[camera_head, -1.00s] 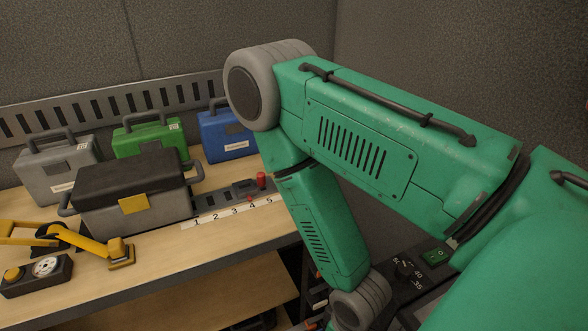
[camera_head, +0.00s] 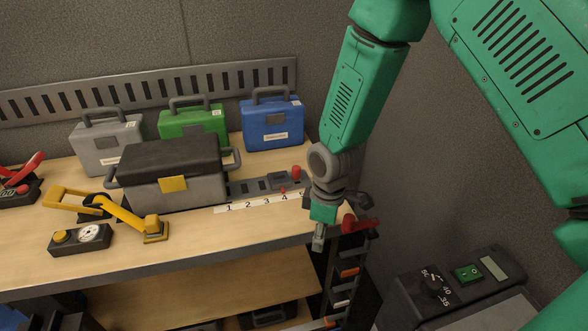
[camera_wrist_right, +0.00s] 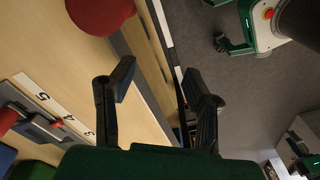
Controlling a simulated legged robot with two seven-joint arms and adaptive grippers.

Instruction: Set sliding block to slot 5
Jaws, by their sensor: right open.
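The sliding block (camera_head: 278,181) is a grey block on a dark rail at the back right of the bench. A red knob (camera_head: 296,172) stands at its right end, and its small red pointer (camera_head: 283,189) is by the 4 on the white number strip (camera_head: 262,202). The block also shows at the left of the wrist view (camera_wrist_right: 42,130), with its pointer by the 4. My right gripper (camera_head: 319,236) hangs past the rail's right end, near the bench's front right corner. In the wrist view, its fingers (camera_wrist_right: 160,88) are apart with nothing between them. My left gripper is out of view.
A red-handled part (camera_head: 360,225) sits by the bench corner, close to my right gripper. A grey-black toolbox (camera_head: 170,180) stands left of the rail, and a blue case (camera_head: 272,125) stands behind. A yellow-armed device (camera_head: 125,215) is at the left front.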

